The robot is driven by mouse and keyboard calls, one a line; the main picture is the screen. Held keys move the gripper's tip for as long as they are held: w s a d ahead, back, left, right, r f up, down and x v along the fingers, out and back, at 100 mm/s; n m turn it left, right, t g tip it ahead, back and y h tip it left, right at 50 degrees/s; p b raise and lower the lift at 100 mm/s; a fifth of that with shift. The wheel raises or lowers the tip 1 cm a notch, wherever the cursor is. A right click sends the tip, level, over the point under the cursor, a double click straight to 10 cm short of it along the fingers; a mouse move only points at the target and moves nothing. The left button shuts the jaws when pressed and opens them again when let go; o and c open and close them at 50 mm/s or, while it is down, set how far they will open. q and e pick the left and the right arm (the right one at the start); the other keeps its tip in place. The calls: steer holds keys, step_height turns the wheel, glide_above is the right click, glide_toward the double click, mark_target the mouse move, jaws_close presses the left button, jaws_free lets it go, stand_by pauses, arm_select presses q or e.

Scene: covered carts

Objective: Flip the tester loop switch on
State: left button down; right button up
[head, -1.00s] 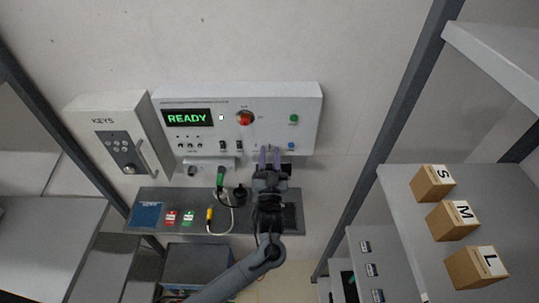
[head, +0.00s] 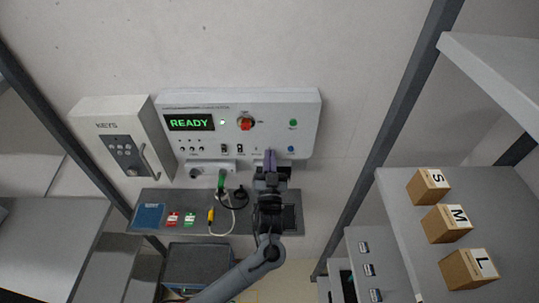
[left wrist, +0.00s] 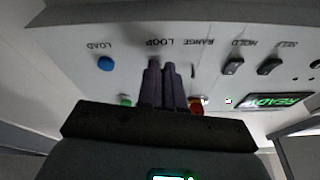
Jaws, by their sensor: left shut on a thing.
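The tester (head: 203,104) is a white wall panel with a green READY display (head: 190,122). My left gripper (head: 270,153) is at the panel's lower edge, right of the two black switches. In the left wrist view, the picture is upside down and its purple fingers (left wrist: 162,68) are together at the LOOP label (left wrist: 161,43), between LOAD and RANGE. The loop switch itself is hidden by the fingers. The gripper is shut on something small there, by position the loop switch. The right gripper is not in view.
A red knob (head: 245,123), a green button (head: 293,123) and a blue button (head: 291,149) sit on the panel. A grey shelf (head: 157,196) below holds cards and cables. A KEYS box (head: 113,122) hangs left; boxes (head: 447,223) stand on a right shelf.

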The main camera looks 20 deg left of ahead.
arm_select(q)
step_height(320, 180, up, 3)
steer(key=g+h+p, duration=0.1)
steer(key=g+p, duration=0.1)
steer(key=p, duration=0.3)
steer(key=g+p, duration=0.3)
steer(key=p, duration=0.3)
steer(key=shift+f+h, duration=0.15)
steer(key=shift+h, duration=0.25)
steer(key=shift+g+p, duration=0.6)
steer(key=shift+p, duration=0.05)
steer(key=shift+g+h, duration=0.4)
steer(key=shift+g, duration=0.1)
steer(key=c, duration=1.3)
jaws_free()
steer(key=shift+w, duration=0.1)
